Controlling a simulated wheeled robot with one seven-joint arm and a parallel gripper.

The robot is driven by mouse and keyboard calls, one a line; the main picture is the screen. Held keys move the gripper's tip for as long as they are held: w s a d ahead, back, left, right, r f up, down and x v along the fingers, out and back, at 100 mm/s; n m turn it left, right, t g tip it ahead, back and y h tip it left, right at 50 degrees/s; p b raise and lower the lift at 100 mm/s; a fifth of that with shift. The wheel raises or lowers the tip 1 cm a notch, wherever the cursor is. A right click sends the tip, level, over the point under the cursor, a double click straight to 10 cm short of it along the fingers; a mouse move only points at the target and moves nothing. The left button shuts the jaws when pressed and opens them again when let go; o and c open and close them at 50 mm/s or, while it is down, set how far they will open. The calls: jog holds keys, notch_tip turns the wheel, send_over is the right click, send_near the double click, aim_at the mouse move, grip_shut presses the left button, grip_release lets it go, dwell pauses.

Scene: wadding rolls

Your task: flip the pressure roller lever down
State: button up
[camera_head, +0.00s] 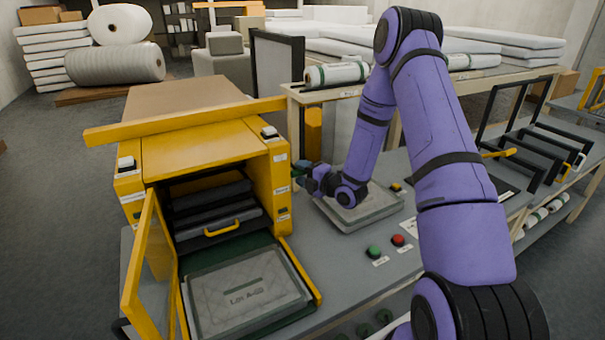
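A yellow machine (200,146) with an open front door stands on the grey bench, with dark rollers or bars and a yellow handle (222,228) inside. I cannot clearly pick out the pressure roller lever. A yellow lever-like bar (497,153) shows on the black rack at the right. My gripper (305,176) is beside the machine's right side wall, above a flat grey quilted pad. A small dark greenish part (298,168) is at its tip, and I cannot tell whether they touch. The fingers are too small and dark to read.
A quilted pad with lettering (247,296) lies on the machine's front tray. The yellow door (148,265) stands open at the left. Green (374,252) and red (398,240) buttons sit on the bench front. A long yellow beam (190,120) crosses the machine's top.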

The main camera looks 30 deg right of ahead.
jog(key=shift+s, duration=0.1)
jog(key=v, duration=1)
jog(key=shift+s+d, duration=0.2)
jog(key=shift+s, duration=0.05)
